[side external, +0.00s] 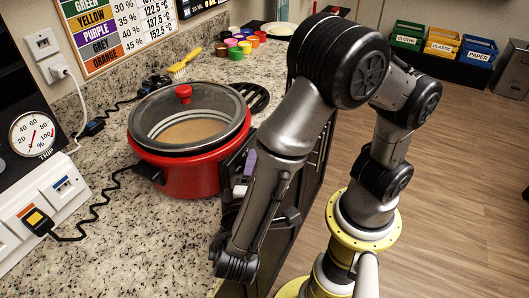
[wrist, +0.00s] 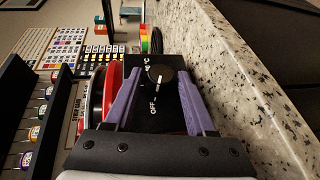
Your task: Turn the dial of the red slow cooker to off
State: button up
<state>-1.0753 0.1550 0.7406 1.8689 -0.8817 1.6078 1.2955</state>
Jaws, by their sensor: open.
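The red slow cooker (side external: 192,176) stands on the granite counter with its glass lid (side external: 190,122) on. Its black control panel is on the side facing my arm, mostly hidden in the side view. In the wrist view the round black dial (wrist: 160,76) sits on the black panel, with a white OFF label (wrist: 154,105) beside it. I cannot tell its exact setting. My gripper (wrist: 159,78) is open, its purple fingers on either side of the dial; I cannot tell whether they touch it. In the side view one purple finger (side external: 250,163) shows beside the cooker.
A black coiled cord runs from the cooker to an orange-lit plug (side external: 37,221) at the wall sockets. A black trivet (side external: 250,96), a yellow brush (side external: 184,65) and several coloured cups (side external: 238,45) are behind the cooker. Counter in front of the cooker is clear.

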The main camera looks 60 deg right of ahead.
jog(key=y, duration=0.1)
jog(key=m+y, duration=0.1)
jog(key=shift+d+r+g+y, duration=0.15)
jog(key=shift+r+g+y, duration=0.15)
jog(key=shift+g, duration=0.1)
jog(key=y, duration=0.1)
jog(key=m+y, duration=0.1)
jog(key=y, duration=0.1)
jog(key=shift+d+r+g, duration=0.2)
jog(key=shift+g, duration=0.1)
jog(key=y, duration=0.3)
jog(key=shift+d+r+m, duration=0.15)
jog(key=shift+d+m, duration=0.1)
jog(key=shift+m, duration=0.15)
jog(key=y, duration=0.4)
jog(key=shift+d+m, duration=0.25)
jog(key=shift+m, duration=0.15)
jog(key=v, duration=1.4)
jog(key=s+d+f+m, duration=0.1)
jog(key=d+m, duration=0.3)
jog(key=d, duration=0.6)
jog(key=shift+s+f+m+g, duration=0.3)
jog(key=shift+s+f, duration=0.1)
jog(key=shift+f, duration=0.2)
